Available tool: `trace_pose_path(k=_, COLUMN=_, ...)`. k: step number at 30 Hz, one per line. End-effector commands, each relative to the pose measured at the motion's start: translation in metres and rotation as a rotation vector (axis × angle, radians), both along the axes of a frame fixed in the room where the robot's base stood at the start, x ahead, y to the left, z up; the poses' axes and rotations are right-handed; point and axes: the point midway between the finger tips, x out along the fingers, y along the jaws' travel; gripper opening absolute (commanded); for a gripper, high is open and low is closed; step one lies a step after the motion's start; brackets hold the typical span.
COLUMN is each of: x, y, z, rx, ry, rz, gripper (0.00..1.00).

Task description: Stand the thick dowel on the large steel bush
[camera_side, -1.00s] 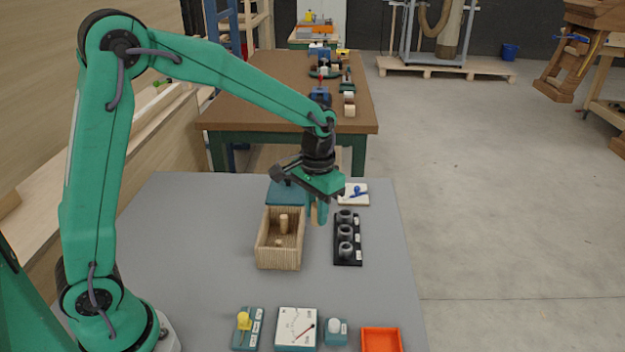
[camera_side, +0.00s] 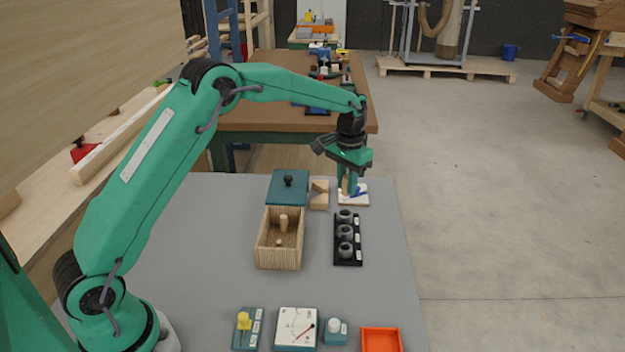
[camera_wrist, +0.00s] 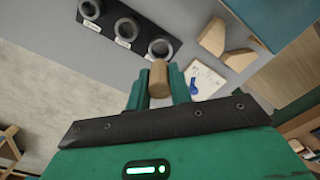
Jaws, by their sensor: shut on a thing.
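My gripper (camera_side: 348,188) is shut on a light wooden dowel, held upright near the white pad at the table's far end. The dowel (camera_wrist: 158,78) shows between the green fingers in the wrist view. Several grey steel rings, the bushes, sit in a row on a black strip (camera_side: 357,240), each beside a small white label. The far bush (camera_side: 346,216) is closest to my gripper and also shows in the wrist view (camera_wrist: 161,47). The middle bush (camera_side: 345,231) and near bush (camera_side: 345,250) follow towards the camera. I cannot tell which is largest.
A ribbed wooden box (camera_side: 281,262) holds two dowel pieces. A teal lid (camera_side: 283,198) with a black knob lies behind it. Wooden blocks (camera_side: 319,196) and a white pad (camera_side: 354,199) with a blue item lie near my gripper. Gauge (camera_side: 296,328) and orange tray (camera_side: 381,341) are in front.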

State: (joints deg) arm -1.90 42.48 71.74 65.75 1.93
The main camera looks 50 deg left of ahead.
Motion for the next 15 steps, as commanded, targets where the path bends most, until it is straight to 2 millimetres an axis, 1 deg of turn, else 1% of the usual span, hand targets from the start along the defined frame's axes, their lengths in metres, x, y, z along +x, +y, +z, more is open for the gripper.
trace_pose_path(k=9, x=0.0012, y=0.0010, z=-0.0022, rx=0.000, ry=0.001, rz=0.000, gripper=0.00)
trace_pose_path(k=15, x=0.0012, y=0.0009, z=-0.0093, rx=0.000, ry=0.002, rz=0.000, gripper=0.00)
